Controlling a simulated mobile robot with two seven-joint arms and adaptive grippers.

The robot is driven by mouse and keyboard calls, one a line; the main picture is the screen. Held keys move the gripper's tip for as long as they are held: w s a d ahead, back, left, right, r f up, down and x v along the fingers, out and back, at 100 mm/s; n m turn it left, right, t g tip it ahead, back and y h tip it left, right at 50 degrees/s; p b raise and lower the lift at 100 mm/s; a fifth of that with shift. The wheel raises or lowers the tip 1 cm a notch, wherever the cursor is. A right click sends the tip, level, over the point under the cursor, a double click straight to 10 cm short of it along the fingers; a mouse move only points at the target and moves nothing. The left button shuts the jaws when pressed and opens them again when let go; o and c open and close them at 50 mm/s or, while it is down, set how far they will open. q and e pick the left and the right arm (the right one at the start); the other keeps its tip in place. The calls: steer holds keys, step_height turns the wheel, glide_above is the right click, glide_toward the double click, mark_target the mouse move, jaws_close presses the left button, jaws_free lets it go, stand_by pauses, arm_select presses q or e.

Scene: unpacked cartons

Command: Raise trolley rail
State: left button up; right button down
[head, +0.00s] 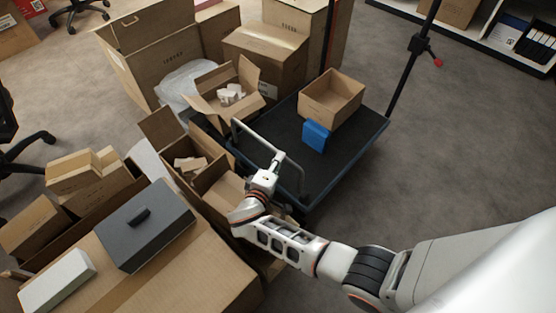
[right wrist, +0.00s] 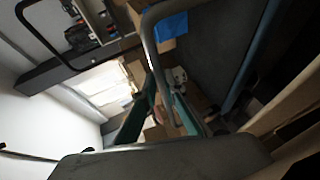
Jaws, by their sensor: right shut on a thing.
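The trolley (head: 345,137) has a black deck with a blue edge. Its grey tubular rail (head: 252,141) stands up from the near left end of the deck; its exact tilt is hard to tell. The rail also shows as a bent grey tube in the right wrist view (right wrist: 149,45). My right gripper (head: 276,162) is shut on the rail's top bar near its right corner. In the right wrist view, the green-padded fingers (right wrist: 160,118) are on either side of the tube. My left gripper is not in view.
An open carton (head: 331,96) and a blue box (head: 316,136) are on the deck. Open cartons (head: 224,97) crowd the trolley's left side. A dark grey case (head: 146,224) lies on a large carton at the front left. Floor to the right is clear.

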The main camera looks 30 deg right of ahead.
steer(key=shift+s+f, duration=0.3)
steer(key=shift+f, duration=0.25)
steer(key=c, duration=2.1)
jaws_free()
steer(key=shift+w+r, duration=0.1)
steer(key=shift+r, duration=0.05)
steer(key=shift+a+r, duration=0.1)
